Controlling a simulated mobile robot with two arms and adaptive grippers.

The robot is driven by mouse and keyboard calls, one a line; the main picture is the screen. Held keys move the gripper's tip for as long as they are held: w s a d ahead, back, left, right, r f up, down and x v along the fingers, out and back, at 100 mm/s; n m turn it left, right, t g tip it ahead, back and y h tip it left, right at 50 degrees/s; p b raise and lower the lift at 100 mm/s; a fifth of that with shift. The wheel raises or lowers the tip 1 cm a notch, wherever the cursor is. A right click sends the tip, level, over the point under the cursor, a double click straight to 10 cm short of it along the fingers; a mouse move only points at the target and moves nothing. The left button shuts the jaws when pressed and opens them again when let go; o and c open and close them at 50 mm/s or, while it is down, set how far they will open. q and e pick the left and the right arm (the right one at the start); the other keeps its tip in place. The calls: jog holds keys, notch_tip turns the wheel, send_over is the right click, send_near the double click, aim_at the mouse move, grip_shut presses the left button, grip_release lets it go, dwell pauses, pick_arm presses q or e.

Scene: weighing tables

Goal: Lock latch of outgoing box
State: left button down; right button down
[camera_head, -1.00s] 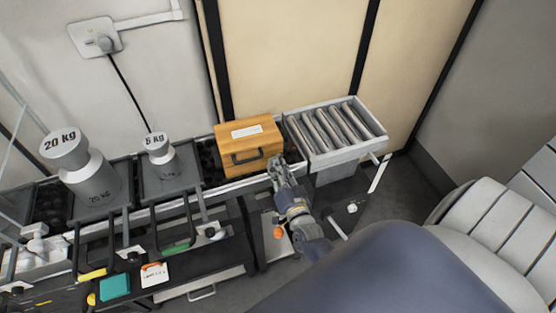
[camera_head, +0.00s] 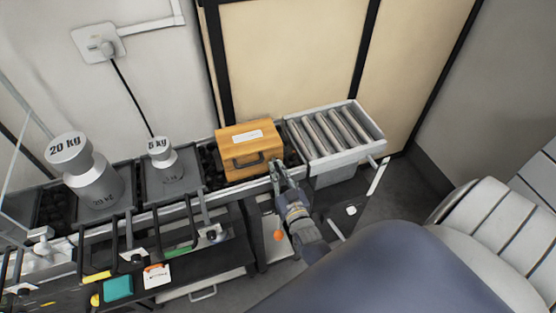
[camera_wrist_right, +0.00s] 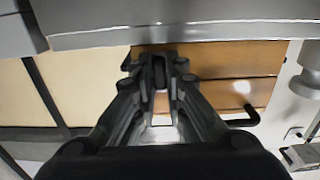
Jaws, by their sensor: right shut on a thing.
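The outgoing box (camera_head: 235,141) is an orange-brown wooden case with a white label on top and a dark handle (camera_head: 249,161) on its front. It stands on the conveyor, left of the grey roller section. My right gripper (camera_head: 276,167) is at the box's front right edge. In the right wrist view its fingertips (camera_wrist_right: 159,72) are closed together on a small dark piece against the wood, which looks like the latch. The fingers hide most of that piece, so I cannot tell its position. The handle also shows in the right wrist view (camera_wrist_right: 242,118). My left gripper is not in view.
The roller section (camera_head: 335,131) lies right of the box. A 5 kg weight (camera_head: 165,163) and a 20 kg weight (camera_head: 95,180) stand on dark plates to the left. A black shelf with a teal block (camera_head: 117,288) is below. A wall is close behind.

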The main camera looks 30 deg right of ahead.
dwell(0.4)
jog(key=c, duration=1.9)
grip_release()
jog(key=v, duration=1.2)
